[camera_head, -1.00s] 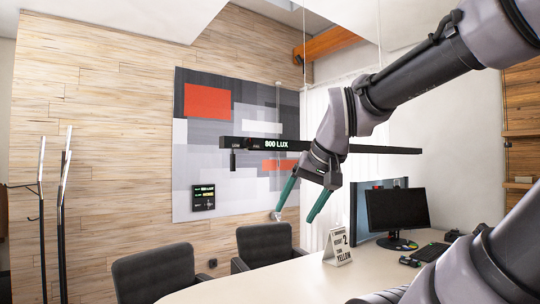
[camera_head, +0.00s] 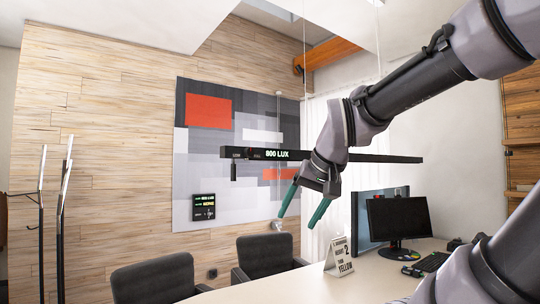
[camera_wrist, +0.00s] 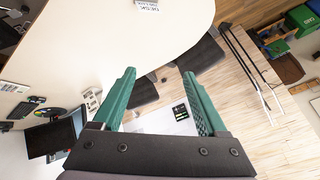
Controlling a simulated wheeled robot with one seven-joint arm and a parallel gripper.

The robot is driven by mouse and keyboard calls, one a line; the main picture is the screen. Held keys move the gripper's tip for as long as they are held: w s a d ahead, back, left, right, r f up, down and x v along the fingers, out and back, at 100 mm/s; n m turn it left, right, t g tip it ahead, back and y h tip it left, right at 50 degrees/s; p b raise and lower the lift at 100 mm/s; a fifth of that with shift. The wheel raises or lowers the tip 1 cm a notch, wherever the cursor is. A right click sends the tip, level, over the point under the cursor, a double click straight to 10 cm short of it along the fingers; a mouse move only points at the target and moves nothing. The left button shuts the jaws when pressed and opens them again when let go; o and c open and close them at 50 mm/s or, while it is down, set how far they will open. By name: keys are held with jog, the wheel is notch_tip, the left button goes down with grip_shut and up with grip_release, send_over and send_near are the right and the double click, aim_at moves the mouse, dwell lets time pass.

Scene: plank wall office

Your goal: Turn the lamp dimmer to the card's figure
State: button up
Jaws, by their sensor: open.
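The lamp is a long black bar (camera_head: 340,157) hung on thin wires, with a lit "800 LUX" readout. A small dark handle (camera_head: 233,171) hangs below its left end, and a red spot shows near the readout. A white card (camera_head: 338,258) stands on the desk; I read "2" and "YELLOW", but its smaller lines are blurred. A black wall panel (camera_head: 204,207) shows green and yellow text; it also appears in the wrist view (camera_wrist: 180,112). My gripper (camera_head: 298,220) has green fingers spread apart and empty, below the bar and right of the handle, touching nothing visible.
The pale desk (camera_head: 290,286) holds a monitor (camera_head: 398,219) and a keyboard (camera_head: 431,262) at the right. Two dark chairs (camera_head: 264,253) stand along its far side. A coat stand (camera_head: 62,220) is at the left. Open air lies between my gripper and the wall panel.

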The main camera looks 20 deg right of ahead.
jog(key=w+d+r+t+h, duration=0.2)
jog(key=w+d+r, duration=0.15)
jog(key=w, duration=0.35)
jog(key=n+t+y, duration=0.5)
jog(key=t, duration=0.3)
send_near(251, 152)
jog(key=x, duration=0.8)
jog(key=shift+w+a, duration=0.15)
jog(key=shift+w, duration=0.15)
jog(key=shift+c, duration=0.2)
